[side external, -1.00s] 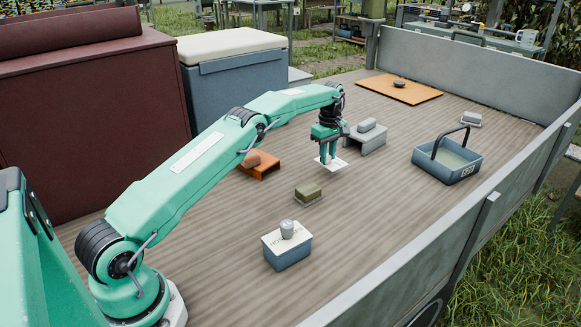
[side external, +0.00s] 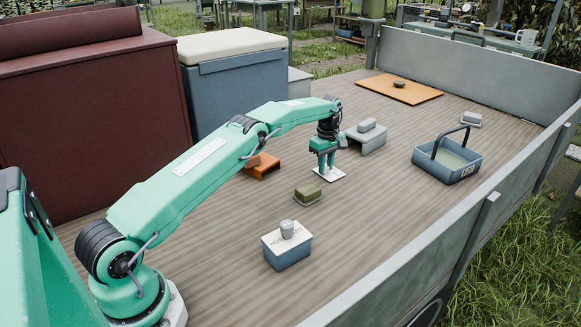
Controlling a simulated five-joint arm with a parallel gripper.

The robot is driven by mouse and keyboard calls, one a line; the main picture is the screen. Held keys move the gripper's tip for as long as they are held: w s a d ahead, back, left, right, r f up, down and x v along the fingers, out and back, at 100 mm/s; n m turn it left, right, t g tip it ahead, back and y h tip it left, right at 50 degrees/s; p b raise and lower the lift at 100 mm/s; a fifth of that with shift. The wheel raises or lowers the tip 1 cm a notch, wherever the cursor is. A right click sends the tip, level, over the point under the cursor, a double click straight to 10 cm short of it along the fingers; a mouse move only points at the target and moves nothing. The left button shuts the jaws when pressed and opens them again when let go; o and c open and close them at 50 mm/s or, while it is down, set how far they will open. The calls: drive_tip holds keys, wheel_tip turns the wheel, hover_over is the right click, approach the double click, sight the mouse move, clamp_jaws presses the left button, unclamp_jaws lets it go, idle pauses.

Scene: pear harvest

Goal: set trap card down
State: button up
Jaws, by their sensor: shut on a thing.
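The trap card (side external: 333,175) is a small white flat square in the side external view, near the middle of the wooden deck. My gripper (side external: 325,170) points straight down over it, with its fingertips at the card. It is shut on the card. The card looks flat and level, at or very close to the deck boards. The fingers hide part of the card, so I cannot tell exactly how they grip it.
An olive block (side external: 308,194) lies just in front of the card. A grey stand (side external: 372,143) is to the right and an orange stand (side external: 262,168) to the left. A blue-grey box (side external: 287,258), a blue basket (side external: 466,172) and an orange board (side external: 385,87) stand farther off.

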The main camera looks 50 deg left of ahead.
sight(326, 167)
drive_tip(key=shift+f, duration=0.15)
drive_tip(key=o, duration=1)
drive_tip(key=shift+c, duration=0.2)
drive_tip(key=shift+r, duration=3.9)
